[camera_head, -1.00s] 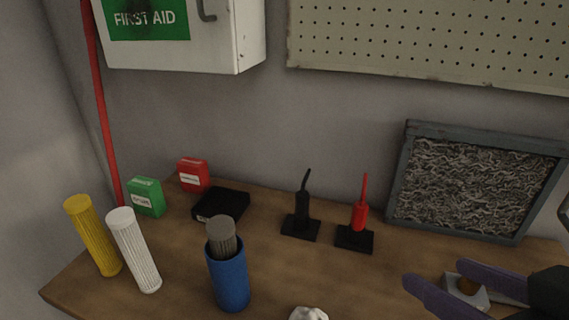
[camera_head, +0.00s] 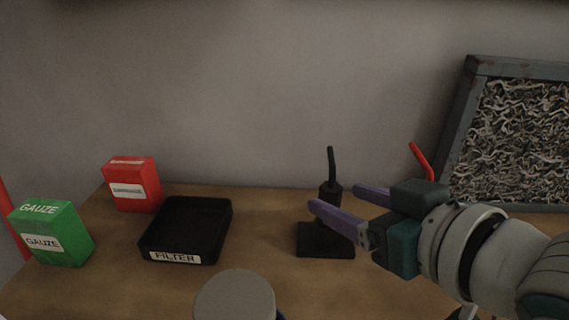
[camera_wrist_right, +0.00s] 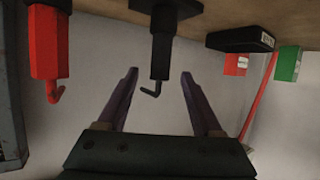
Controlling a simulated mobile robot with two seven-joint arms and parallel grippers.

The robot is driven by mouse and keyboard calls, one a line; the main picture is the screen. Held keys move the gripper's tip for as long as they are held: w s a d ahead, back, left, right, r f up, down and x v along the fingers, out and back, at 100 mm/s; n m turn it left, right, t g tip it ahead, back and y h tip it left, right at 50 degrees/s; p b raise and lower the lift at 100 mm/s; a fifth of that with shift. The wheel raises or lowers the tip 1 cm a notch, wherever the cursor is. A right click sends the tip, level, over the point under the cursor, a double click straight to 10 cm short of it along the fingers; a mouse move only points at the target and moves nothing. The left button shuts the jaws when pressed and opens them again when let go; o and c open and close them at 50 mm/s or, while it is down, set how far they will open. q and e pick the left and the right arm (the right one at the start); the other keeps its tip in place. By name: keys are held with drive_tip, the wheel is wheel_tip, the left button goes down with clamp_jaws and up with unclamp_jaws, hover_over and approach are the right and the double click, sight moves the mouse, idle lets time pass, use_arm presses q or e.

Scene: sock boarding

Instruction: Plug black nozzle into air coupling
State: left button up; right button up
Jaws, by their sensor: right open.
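The black nozzle (camera_head: 331,168) stands upright on its black base (camera_head: 325,242), its thin bent tip up. My right gripper (camera_head: 335,197) comes in from the right in the head view, open, with its purple fingers at the nozzle. In the right wrist view, which looks upside down, the nozzle (camera_wrist_right: 160,58) is between the two open fingertips (camera_wrist_right: 159,74), with gaps on both sides. It is not gripped. The gripper hides part of the red nozzle (camera_head: 421,160), which shows in the wrist view (camera_wrist_right: 47,45). I cannot make out the air coupling. My left gripper is out of view.
A black filter tray (camera_head: 158,256), a red box (camera_head: 132,186) and a green gauze box (camera_head: 50,233) stand to the left. A grey cylinder top (camera_head: 234,298) is at the front. A framed panel (camera_head: 458,130) leans at the back right. Bare table lies left of the nozzle base.

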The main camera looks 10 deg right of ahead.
sight(337, 197)
drive_tip(key=b+x, duration=0.1)
drive_tip(key=x, duration=0.3)
clamp_jaws()
idle(0.4)
